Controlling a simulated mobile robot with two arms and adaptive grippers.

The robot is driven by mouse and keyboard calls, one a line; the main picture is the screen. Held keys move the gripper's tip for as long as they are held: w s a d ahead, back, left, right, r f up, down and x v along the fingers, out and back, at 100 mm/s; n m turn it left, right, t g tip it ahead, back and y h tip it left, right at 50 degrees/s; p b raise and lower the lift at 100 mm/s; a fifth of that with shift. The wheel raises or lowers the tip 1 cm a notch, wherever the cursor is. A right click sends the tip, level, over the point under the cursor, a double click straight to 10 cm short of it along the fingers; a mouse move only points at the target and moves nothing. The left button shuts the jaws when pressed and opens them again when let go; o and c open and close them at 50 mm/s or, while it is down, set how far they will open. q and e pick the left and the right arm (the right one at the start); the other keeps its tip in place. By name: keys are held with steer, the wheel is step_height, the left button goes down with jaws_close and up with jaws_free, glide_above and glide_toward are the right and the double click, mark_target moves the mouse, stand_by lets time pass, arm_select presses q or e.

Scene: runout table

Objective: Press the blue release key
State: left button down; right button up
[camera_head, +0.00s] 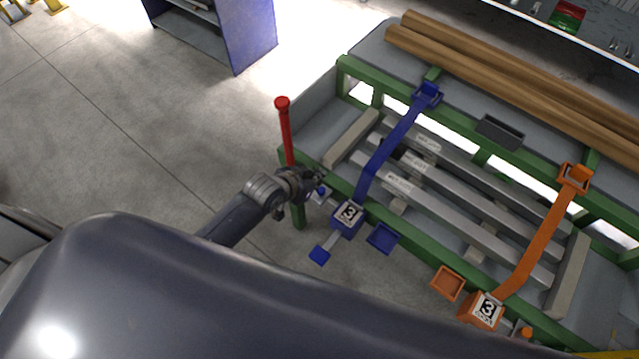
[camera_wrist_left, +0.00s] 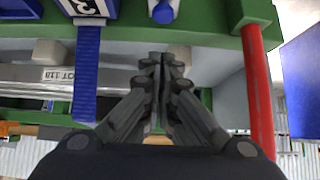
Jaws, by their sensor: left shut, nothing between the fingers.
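A blue ratchet box (camera_head: 348,218) marked 3 sits on the green front rail, at the lower end of a blue strap (camera_head: 385,152). A small blue knob (camera_head: 320,192), which looks like the release key, sticks out on its left side; it also shows at the top of the left wrist view (camera_wrist_left: 163,12). A blue-ended lever (camera_head: 319,255) points to the front left of the box. My left gripper (camera_head: 319,177) is shut and empty, just beyond the knob. In the wrist view its fingertips (camera_wrist_left: 163,62) appear apart from the knob. My right gripper is out of view.
A red post (camera_head: 285,130) stands close to the left of my gripper. An orange ratchet box (camera_head: 482,310), also marked 3, and its orange strap (camera_head: 540,240) are to the right. Grey bars (camera_head: 440,200) lie inside the green frame. A blue tray (camera_head: 383,238) hangs beside the blue box.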

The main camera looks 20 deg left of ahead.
mark_target(319, 192)
arm_select(q)
steer(key=f, duration=0.1)
steer(key=w+f, duration=0.1)
steer(key=f, duration=0.1)
steer(key=shift+w+d+f, duration=0.15)
steer(key=shift+d+f, duration=0.1)
steer(key=shift+d, duration=0.05)
steer(key=shift+f, duration=0.95)
steer(key=shift+f, duration=0.1)
